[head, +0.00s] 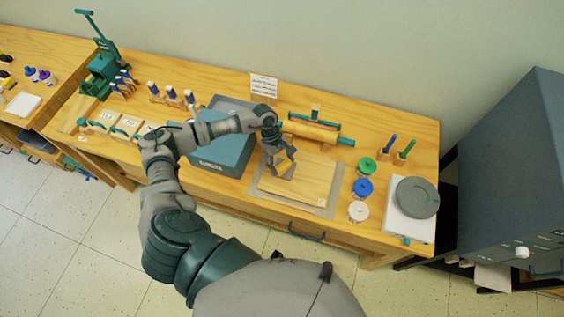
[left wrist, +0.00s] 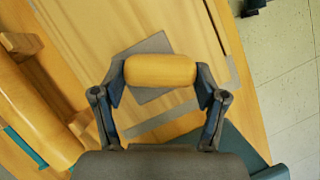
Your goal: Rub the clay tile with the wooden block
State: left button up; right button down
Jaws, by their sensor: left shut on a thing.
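My left gripper (head: 283,168) is low over a wooden board (head: 305,190) on the workbench. In the left wrist view my left gripper (left wrist: 160,75) is shut on a rounded, yellow wooden block (left wrist: 160,70), held crosswise between its two fingers. A flat grey square, which looks like the clay tile (left wrist: 150,46), lies behind the block, turned at an angle to it and partly covered. Whether block and tile touch cannot be told. In the head view the gripper hides most of the block and tile. My right gripper is not in view.
The board lies on a grey mat (head: 331,212). A blue-grey box (head: 225,152) stands left of it, and a rolling pin (head: 313,130) lies behind. Jars with green, blue (head: 363,187) and white lids and a grey round plate (head: 416,198) stand to the right.

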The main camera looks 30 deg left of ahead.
pick_arm(q)
jog(key=shift+f+b, duration=0.45)
jog(key=shift+f, duration=0.1)
jog(key=shift+s+a+b, duration=0.2)
jog(key=shift+a+b, duration=0.15)
jog(key=shift+a, duration=0.65)
jog(key=shift+s+a+b, duration=0.2)
jog(key=shift+a+b, duration=0.1)
jog(key=shift+a, duration=0.65)
jog(key=shift+f+b, duration=0.15)
jog(key=shift+b, duration=0.2)
jog(key=shift+w+d+f+b, duration=0.1)
jog(key=shift+w+d+b, duration=0.1)
jog(key=shift+d, duration=0.8)
jog(key=shift+w+d+b, duration=0.1)
jog(key=shift+d+b, duration=0.05)
jog(key=shift+d, duration=0.85)
jog(key=shift+c, duration=0.4)
jog(key=shift+w+r+p, duration=0.1)
jog(key=shift+r+p, duration=1.5)
jog(key=shift+r, duration=1.5)
